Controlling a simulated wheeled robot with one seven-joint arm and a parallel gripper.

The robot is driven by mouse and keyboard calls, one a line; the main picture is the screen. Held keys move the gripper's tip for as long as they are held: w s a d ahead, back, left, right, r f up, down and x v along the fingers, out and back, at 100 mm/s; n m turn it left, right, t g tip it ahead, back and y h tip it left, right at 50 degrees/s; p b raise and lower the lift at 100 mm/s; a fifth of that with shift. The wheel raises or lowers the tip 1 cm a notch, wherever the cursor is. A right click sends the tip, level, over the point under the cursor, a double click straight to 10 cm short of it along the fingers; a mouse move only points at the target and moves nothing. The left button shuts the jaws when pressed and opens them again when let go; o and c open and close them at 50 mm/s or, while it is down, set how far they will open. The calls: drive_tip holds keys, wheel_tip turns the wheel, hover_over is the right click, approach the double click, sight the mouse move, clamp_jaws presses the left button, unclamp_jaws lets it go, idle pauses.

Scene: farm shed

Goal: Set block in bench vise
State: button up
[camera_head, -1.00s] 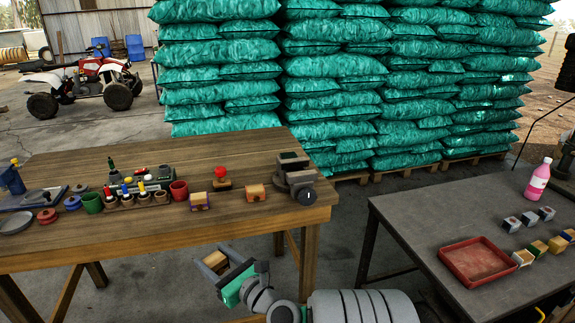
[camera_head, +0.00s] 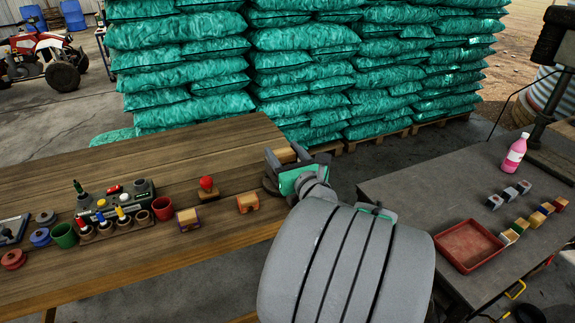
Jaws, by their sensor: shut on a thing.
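My gripper (camera_head: 288,158) is shut on a tan wooden block (camera_head: 285,155), at the right end of the wooden bench. Only the block's top shows between the fingers. The dark bench vise (camera_head: 270,186) stands at the bench's right corner, right under and behind my gripper. My gripper and arm hide most of it, including its jaws. I cannot tell whether the block is between the jaws or still above them.
On the wooden bench (camera_head: 110,165), a small wooden block (camera_head: 247,202), a purple-based block (camera_head: 188,219) and a red-knobbed piece (camera_head: 208,188) stand left of the vise. A tool rack and cups are farther left. The grey table (camera_head: 400,195) holds a red tray (camera_head: 468,246) and several small blocks.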

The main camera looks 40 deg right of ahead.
sight(288, 150)
drive_tip(key=w+d+f, duration=0.2)
drive_tip(key=d, duration=0.1)
drive_tip(key=w+d, duration=0.1)
drive_tip(key=shift+w+d+f, duration=0.15)
drive_tip(key=shift+w+f, duration=0.1)
drive_tip(key=shift+f, duration=0.15)
drive_tip(key=w+d+f, duration=0.2)
drive_tip(key=f, duration=0.1)
drive_tip(key=w+d+f, duration=0.1)
drive_tip(key=d+f, duration=0.1)
drive_tip(key=shift+f+b, duration=0.2)
drive_tip(key=shift+b, duration=0.15)
drive_tip(key=shift+w+d+f, duration=0.1)
drive_tip(key=shift+d+f, duration=0.05)
drive_tip(key=shift+f, duration=1.6)
drive_tip(key=shift+f, duration=0.2)
drive_tip(key=o, duration=1.4)
drive_tip(key=shift+r, duration=0.1)
